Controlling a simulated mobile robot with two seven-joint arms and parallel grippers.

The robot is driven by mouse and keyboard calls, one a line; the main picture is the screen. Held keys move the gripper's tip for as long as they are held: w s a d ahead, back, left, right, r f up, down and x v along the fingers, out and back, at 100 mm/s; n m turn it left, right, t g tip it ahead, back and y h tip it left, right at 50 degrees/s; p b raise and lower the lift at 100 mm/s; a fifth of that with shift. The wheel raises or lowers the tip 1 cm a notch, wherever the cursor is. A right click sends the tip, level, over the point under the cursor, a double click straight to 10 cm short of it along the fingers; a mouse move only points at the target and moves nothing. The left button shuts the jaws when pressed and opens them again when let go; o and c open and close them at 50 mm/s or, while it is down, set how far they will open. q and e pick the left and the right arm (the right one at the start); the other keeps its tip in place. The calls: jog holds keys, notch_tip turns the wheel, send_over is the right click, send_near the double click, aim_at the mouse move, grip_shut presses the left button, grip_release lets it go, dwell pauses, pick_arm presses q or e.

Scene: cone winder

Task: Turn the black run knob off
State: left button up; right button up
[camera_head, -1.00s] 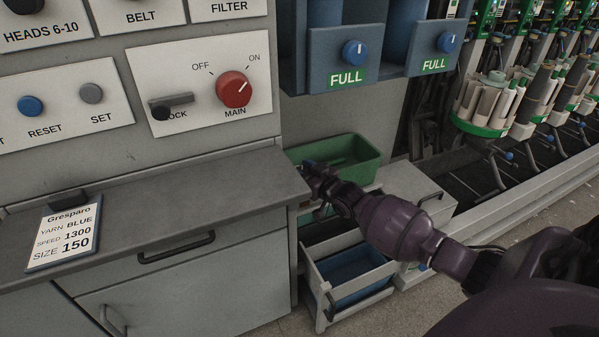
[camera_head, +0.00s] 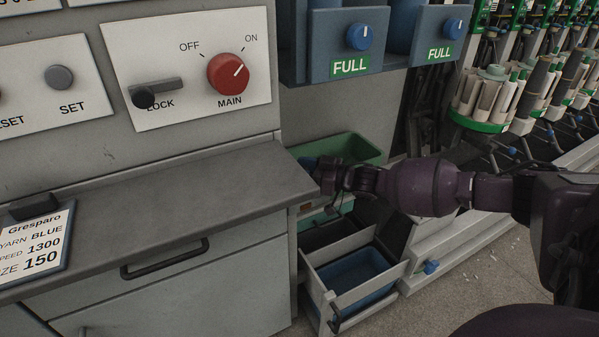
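No knob labelled run shows in this view. The only black knob in plain view (camera_head: 143,97) sits at the left end of a grey bar beside the word LOCK, on a white panel (camera_head: 187,39). On the same panel, the red MAIN knob (camera_head: 228,74) has its white mark pointing up and right, towards ON. My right gripper (camera_head: 322,176) is low, just beyond the right end of the grey counter, in front of the green bin. It is far from the panel; its fingers are too dark and small to read. My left gripper is not in view.
The grey counter (camera_head: 170,205) carries a label card (camera_head: 35,243) at left. A green bin (camera_head: 362,149) and an open drawer with a blue tray (camera_head: 357,277) lie at its right. Blue knobs (camera_head: 360,37) labelled FULL and a row of winding heads stand further right.

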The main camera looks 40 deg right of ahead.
jog(key=shift+y, duration=0.3)
jog(key=o, duration=0.9)
jog(key=shift+c, duration=0.2)
jog(key=shift+s, duration=0.1)
jog(key=shift+s+d, duration=0.2)
pick_arm(q)
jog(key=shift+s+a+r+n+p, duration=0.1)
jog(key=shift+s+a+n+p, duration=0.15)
jog(key=shift+p, duration=0.4)
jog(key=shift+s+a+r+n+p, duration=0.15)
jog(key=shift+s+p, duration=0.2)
jog(key=shift+p, duration=0.25)
pick_arm(e)
jog(key=v, duration=1)
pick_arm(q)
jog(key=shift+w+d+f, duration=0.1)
pick_arm(e)
jog(key=shift+s+r, duration=0.1)
